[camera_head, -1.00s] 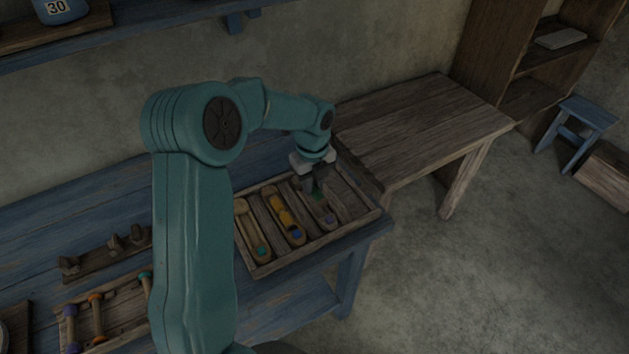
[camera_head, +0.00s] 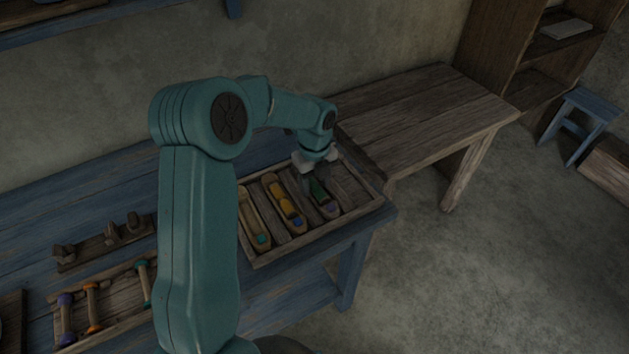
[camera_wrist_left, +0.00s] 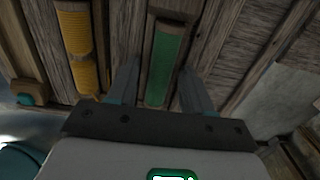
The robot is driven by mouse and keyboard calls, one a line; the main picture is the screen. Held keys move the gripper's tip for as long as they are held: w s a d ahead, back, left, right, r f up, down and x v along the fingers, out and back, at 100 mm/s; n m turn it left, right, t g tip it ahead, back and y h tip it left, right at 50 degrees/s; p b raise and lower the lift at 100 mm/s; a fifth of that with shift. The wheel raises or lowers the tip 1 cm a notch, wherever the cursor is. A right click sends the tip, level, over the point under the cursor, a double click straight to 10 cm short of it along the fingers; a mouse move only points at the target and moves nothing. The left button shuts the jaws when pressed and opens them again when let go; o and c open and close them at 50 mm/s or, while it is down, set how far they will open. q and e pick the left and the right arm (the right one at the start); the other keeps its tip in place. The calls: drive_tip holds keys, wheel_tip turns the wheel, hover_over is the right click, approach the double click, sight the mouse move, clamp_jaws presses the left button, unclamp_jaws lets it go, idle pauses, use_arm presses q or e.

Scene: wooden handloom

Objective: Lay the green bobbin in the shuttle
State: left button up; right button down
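In the left wrist view the green bobbin (camera_wrist_left: 165,57) sits between the shuttle's side walls. My left gripper (camera_head: 314,176) is just above it. In the wrist view its two fingers (camera_wrist_left: 160,92) are spread, one on each side of the bobbin, with gaps between. My right gripper is not in view.
A shuttle with a yellow bobbin (camera_head: 282,200) and a shuttle with a teal end mark (camera_head: 252,222) lie left in the tray. A rack of bobbins (camera_head: 92,308) stands on the blue bench (camera_head: 60,215). A bare wooden table (camera_head: 430,115) adjoins at the right.

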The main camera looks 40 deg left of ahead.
use_arm(q)
wheel_tip(320, 180, up, 16)
drive_tip(key=p, duration=0.1)
drive_tip(key=shift+r, duration=0.15)
idle(0.6)
